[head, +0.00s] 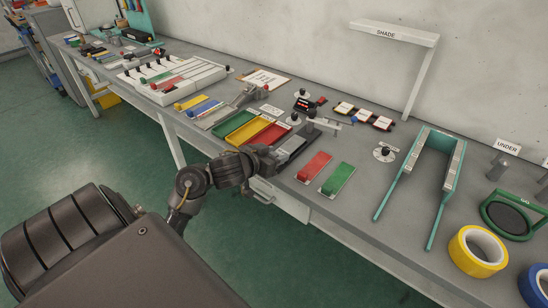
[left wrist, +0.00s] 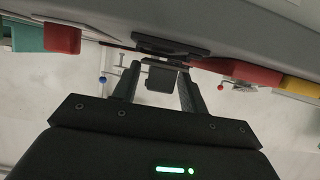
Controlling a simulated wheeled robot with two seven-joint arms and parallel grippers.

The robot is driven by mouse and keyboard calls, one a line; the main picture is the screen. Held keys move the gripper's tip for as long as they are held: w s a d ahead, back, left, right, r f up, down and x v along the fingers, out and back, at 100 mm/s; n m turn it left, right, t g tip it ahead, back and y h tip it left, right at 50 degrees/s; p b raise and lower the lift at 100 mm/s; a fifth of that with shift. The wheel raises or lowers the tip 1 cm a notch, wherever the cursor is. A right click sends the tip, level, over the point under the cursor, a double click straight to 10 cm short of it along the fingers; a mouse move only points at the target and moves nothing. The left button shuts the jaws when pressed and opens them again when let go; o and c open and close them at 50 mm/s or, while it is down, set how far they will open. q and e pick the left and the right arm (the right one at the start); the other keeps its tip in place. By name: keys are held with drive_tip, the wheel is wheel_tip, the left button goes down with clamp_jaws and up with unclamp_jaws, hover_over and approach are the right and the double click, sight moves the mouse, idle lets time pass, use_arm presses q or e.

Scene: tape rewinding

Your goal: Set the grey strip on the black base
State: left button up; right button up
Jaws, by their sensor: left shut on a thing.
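My left gripper (head: 272,154) is low at the front edge of the bench, left of the red strip. It is shut on a dark grey piece (left wrist: 162,79), which looks like the grey strip; in the head view a grey strip-like piece (head: 291,147) shows just right of the fingers. A dark flat piece (left wrist: 172,46) lies on the bench edge just past the fingertips in the left wrist view; it may be the black base, but I cannot tell. Whether strip and base touch is hidden. My right gripper is not in view.
A red strip (head: 314,167) and a green strip (head: 338,178) lie to the right. Yellow (head: 241,127) and red (head: 269,132) trays are close behind the gripper. A teal frame (head: 406,188) and yellow tape roll (head: 478,251) stand farther right. Bare bench lies between green strip and frame.

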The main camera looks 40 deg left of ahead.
use_arm(q)
drive_tip(key=shift+r, duration=0.1)
drive_tip(key=shift+f, duration=0.3)
drive_tip(key=shift+f+b, duration=0.25)
drive_tip(key=shift+b, duration=0.1)
